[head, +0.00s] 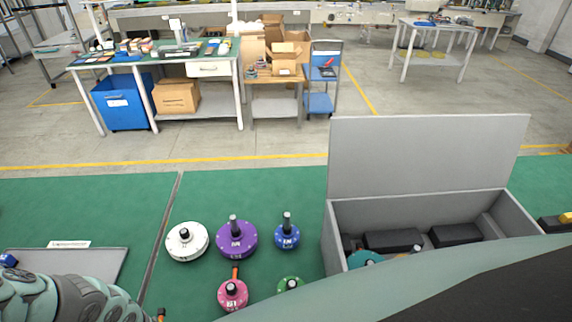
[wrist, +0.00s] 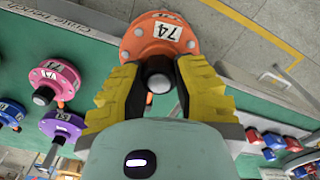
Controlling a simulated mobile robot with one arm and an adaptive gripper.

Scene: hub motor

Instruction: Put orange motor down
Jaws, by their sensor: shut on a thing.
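In the wrist view the orange motor (wrist: 158,38), a round flanged disc labelled 74 with a dark shaft, sits between the yellow fingers of my gripper (wrist: 157,75). The fingers are shut on its shaft end. Whether the motor touches the green bench cannot be told. A pink motor (wrist: 55,80) and a purple motor (wrist: 62,125) stand to its left. In the head view the orange motor and my gripper cannot be made out.
In the head view, white (head: 187,241), purple (head: 237,239), blue (head: 287,236), pink (head: 232,292) and green (head: 290,284) motors stand on the green bench (head: 200,190). An open grey crate (head: 420,197) is at right, partly hidden by my arm. A grey tray (head: 100,262) lies left.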

